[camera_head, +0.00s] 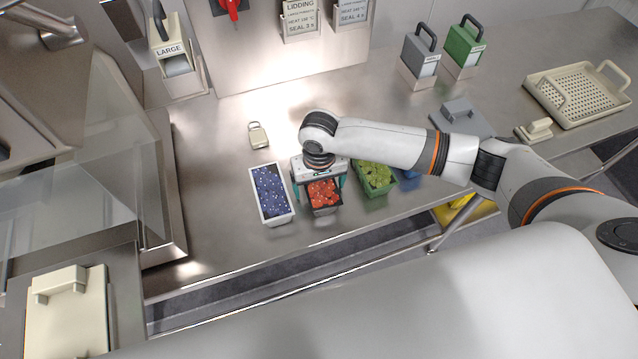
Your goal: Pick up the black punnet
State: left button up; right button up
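The black punnet (326,211), filled with red fruit, stands on the steel counter between a white punnet and a green punnet. My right gripper (320,187) is directly above it, pointing down. Its teal-edged fingers stand wide apart, one at each side of the punnet, with a small gap showing on the left. The gripper body hides the punnet's far part. My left gripper is not in view.
The white punnet (286,217) of blue fruit is close on the left. A small beige tag-like object (258,136) lies behind. The counter's front edge is near.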

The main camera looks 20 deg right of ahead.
jog(key=c, duration=1.1)
notch_tip(320, 180, up, 10)
jog(key=shift+r, duration=0.1)
jog(key=shift+c, duration=0.2)
